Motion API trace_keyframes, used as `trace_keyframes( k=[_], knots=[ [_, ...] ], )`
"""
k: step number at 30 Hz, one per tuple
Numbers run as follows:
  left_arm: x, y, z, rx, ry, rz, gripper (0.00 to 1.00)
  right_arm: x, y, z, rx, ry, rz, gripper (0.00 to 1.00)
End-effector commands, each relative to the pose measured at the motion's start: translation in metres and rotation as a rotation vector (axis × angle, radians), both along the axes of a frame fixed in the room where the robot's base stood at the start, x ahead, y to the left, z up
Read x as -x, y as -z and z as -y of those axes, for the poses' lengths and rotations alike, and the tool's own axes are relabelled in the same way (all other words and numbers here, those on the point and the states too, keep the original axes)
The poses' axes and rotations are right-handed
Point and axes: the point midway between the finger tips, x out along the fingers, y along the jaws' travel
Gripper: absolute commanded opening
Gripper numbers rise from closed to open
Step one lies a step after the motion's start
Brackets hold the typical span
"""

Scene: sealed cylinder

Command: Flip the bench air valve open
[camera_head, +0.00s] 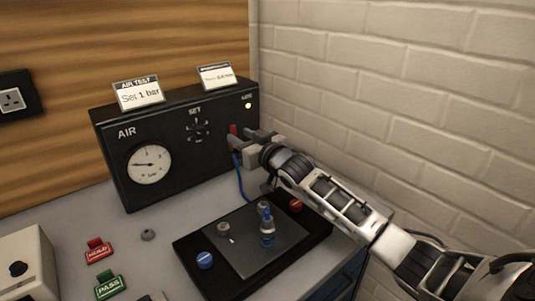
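The black air panel (175,140) stands at the back of the bench, with a round gauge (149,164) and a SET dial (199,131). A small red lever (233,129) shows near its right end, beside a blue hose (240,178); it looks like the air valve. My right gripper (241,138) is at that end of the panel, its fingers apart and pointing at the panel, close to the red lever. I cannot tell whether a finger touches the lever. The valve's lower part is hidden by the fingers. My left gripper is out of view.
A black tray (195,265) with a clear blue-topped cylinder (267,229) and several knobs lies below my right arm. Red (98,251) and green PASS (110,286) tags and a beige box (27,264) are at the left. A brick wall is close on the right.

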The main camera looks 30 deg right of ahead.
Motion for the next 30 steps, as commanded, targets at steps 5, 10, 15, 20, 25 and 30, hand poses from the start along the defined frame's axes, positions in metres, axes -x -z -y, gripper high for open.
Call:
trace_keyframes(
  k=[5, 10, 15, 20, 25, 30],
  knots=[
    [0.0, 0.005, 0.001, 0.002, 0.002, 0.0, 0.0, 0.044, 0.004, 0.006, 0.002, -0.002, -0.003, 0.35],
    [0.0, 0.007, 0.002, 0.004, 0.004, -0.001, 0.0, 0.083, 0.004, 0.011, 0.003, -0.001, -0.005, 0.35],
    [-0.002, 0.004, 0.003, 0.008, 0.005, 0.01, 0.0, 0.111, 0.003, 0.015, 0.002, -0.001, -0.004, 0.35],
    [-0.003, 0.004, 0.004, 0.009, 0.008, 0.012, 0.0, 0.124, 0.002, 0.017, 0.001, -0.001, -0.002, 0.35],
    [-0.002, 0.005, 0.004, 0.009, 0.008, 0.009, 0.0, 0.127, 0.001, 0.018, 0.001, -0.001, -0.002, 0.35],
    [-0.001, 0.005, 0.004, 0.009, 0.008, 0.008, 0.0, 0.127, 0.001, 0.017, 0.001, -0.001, -0.001, 0.35]
  ],
)
